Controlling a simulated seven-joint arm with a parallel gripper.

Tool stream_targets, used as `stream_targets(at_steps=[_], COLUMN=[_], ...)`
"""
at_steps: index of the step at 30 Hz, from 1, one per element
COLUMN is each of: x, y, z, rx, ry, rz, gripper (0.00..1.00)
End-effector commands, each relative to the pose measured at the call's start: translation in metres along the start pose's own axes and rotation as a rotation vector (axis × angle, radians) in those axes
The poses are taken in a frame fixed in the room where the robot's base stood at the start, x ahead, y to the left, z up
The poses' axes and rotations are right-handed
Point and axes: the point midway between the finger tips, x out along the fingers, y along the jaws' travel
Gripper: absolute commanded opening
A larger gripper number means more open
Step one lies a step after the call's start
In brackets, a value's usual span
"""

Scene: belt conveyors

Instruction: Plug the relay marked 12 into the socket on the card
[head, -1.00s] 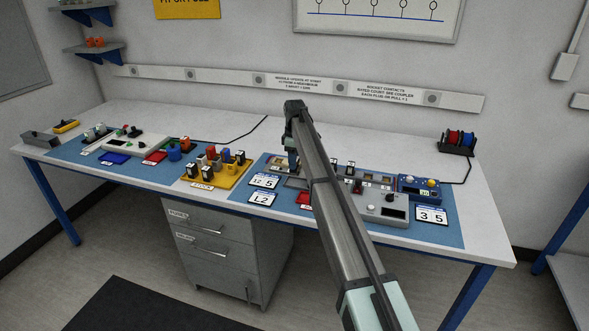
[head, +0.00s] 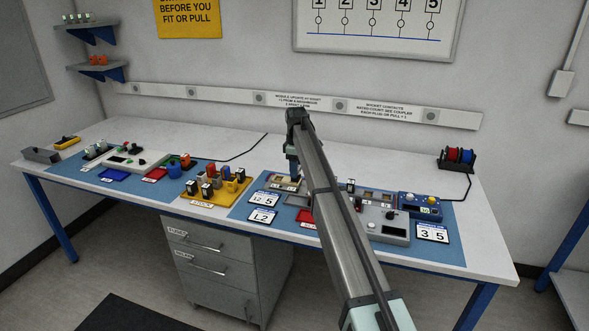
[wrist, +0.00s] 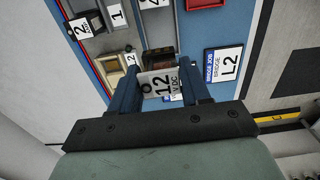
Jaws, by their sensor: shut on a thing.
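My gripper (wrist: 161,88) is shut on a relay (wrist: 160,84) whose pale face reads 12 and VDC. In the head view my gripper (head: 293,176) is low over the left end of the card (head: 279,187), and my arm hides much of the card. In the wrist view a dark, brown-edged opening (wrist: 159,58) lies just beyond the relay. I cannot tell whether the relay's pins are in a socket. A cream socket block (wrist: 109,65) sits to the left of the relay.
An L2 job card (wrist: 224,65) lies to the right in the wrist view. The yellow stock tray (head: 228,190) with upright parts stands left of my gripper. A grey control box (head: 388,230) and a blue box (head: 420,204) are to the right.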

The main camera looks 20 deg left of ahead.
Motion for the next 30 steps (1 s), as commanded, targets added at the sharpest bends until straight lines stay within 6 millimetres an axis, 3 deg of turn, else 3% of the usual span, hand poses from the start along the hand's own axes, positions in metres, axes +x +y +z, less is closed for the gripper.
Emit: stream_targets(at_steps=[5,21,30], x=[0.0,0.005,0.008], y=[0.019,0.089,0.105], z=[0.038,0.24,0.326], rx=[0.042,0.253,0.324], ry=[0.0,-0.002,-0.002], rz=[0.0,-0.005,-0.006], gripper=[0.2,0.2,0.2])
